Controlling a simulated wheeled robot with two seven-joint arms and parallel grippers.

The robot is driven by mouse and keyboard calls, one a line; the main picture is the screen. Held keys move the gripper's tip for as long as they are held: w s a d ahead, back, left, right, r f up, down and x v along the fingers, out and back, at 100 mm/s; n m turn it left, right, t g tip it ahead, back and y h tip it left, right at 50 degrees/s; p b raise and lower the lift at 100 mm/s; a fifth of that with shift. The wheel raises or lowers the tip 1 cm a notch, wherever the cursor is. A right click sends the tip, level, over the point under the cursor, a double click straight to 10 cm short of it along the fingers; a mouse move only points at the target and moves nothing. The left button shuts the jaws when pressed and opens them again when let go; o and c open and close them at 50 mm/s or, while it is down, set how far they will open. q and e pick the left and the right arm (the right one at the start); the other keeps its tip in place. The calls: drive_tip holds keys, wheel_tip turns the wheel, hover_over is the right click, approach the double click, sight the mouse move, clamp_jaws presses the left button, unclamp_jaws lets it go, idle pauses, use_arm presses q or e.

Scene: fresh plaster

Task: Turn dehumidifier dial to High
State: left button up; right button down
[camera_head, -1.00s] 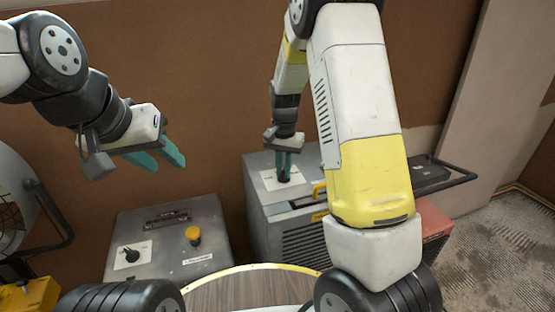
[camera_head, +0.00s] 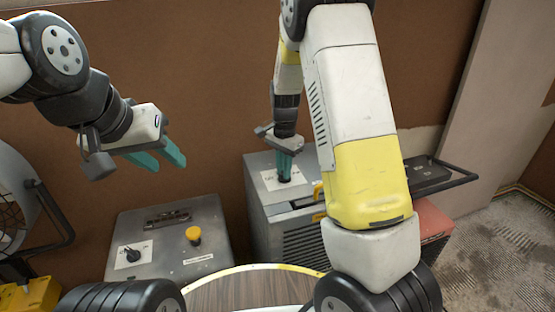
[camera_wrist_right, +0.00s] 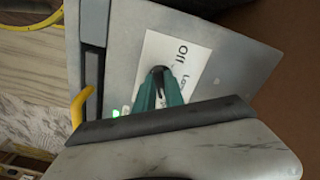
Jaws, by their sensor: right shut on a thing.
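The dehumidifier (camera_head: 258,196) is a grey metal box with a vented front, standing against the brown wall. A white label (camera_head: 269,182) lies on its top around the dark dial (camera_head: 284,179). My right gripper (camera_head: 284,172) points down and is shut on the dial. In the right wrist view the teal fingers (camera_wrist_right: 160,88) close around the dark dial (camera_wrist_right: 158,70). The white label (camera_wrist_right: 184,48) there reads "Off" and a partly covered word starting with "L"; the rest is hidden by the gripper. My left gripper (camera_head: 165,156) is open and empty in the air.
A grey control box (camera_head: 170,224) with a black knob (camera_head: 133,255) and a yellow button (camera_head: 193,234) stands at the left. A fan (camera_head: 14,205) is at the far left. A round wooden tabletop (camera_head: 245,290) is in front. A yellow handle (camera_wrist_right: 79,108) lies beside the dehumidifier's top.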

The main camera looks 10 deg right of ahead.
drive_tip(key=c, duration=1.4)
unclamp_jaws()
drive_tip(key=shift+c, duration=0.2)
wheel_tip(320, 180, up, 8)
drive_tip(key=shift+f, duration=0.15)
